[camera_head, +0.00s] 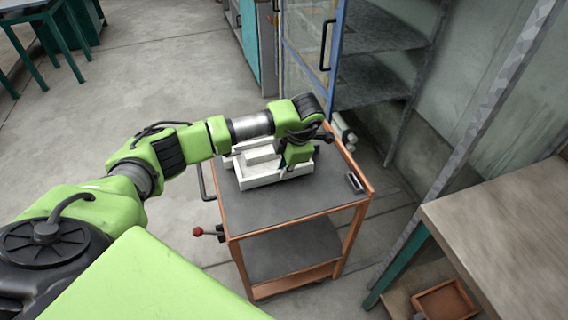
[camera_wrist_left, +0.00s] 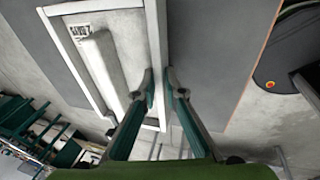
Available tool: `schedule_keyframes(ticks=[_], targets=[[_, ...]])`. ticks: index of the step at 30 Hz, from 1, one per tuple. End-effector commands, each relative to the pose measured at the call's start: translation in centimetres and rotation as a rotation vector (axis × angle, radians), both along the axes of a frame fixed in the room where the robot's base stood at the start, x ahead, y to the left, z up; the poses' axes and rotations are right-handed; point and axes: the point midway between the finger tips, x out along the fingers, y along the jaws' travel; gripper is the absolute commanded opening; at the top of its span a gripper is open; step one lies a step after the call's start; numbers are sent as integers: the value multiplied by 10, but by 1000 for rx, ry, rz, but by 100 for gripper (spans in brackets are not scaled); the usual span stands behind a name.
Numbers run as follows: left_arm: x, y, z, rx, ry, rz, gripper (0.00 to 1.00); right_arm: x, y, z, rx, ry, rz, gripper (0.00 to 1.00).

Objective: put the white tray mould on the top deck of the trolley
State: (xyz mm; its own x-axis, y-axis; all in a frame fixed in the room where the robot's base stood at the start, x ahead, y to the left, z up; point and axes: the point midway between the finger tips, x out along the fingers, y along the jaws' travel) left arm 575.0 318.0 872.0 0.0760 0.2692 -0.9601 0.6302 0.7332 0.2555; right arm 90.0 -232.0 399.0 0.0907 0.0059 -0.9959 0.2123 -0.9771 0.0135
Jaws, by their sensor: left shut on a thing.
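The white tray mould (camera_head: 262,180) is a shallow rectangular tray with a raised bar inside. It is over the far part of the trolley's grey top deck (camera_head: 285,213). I cannot tell whether it rests on the deck or hangs just above it. My left gripper (camera_head: 287,166) reaches down at the mould's right side and is shut on its wall. In the left wrist view the mould (camera_wrist_left: 85,50) shows a small printed label, and one wall runs between the fingers of my left gripper (camera_wrist_left: 161,85). My right gripper is not in view.
A small dark object (camera_head: 354,182) lies at the deck's right edge. A red knob (camera_head: 197,231) sticks out at the trolley's left. A metal shelf rack (camera_head: 375,75) stands behind, and a wooden bench (camera_head: 510,235) is at the right. The deck's front part is clear.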

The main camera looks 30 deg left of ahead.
Motion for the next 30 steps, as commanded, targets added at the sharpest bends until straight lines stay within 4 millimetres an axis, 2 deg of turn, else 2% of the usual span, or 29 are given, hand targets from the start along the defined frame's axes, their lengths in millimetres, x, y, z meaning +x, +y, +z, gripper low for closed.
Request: schedule_keyframes(ticks=[1, 3, 12, 13, 14, 15, 25, 30], targets=[[0, 0, -2, 1, 0, 0, 0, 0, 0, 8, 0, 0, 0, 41], [0, 0, -9, 1, -2, 2, 0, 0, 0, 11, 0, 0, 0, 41], [1, 0, -16, 1, -5, 0, 0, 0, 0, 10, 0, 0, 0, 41], [-1, -1, -19, -1, 2, 0, 18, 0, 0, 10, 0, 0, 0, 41], [-1, -1, -19, -1, 2, 0, 26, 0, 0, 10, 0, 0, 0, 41], [-1, -1, -19, -1, 2, 0, 27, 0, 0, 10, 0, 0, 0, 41], [-1, -1, -17, -1, 1, 0, 27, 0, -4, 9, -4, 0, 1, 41], [-1, -6, -1, -1, -3, -2, 27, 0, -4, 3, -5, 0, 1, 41]])
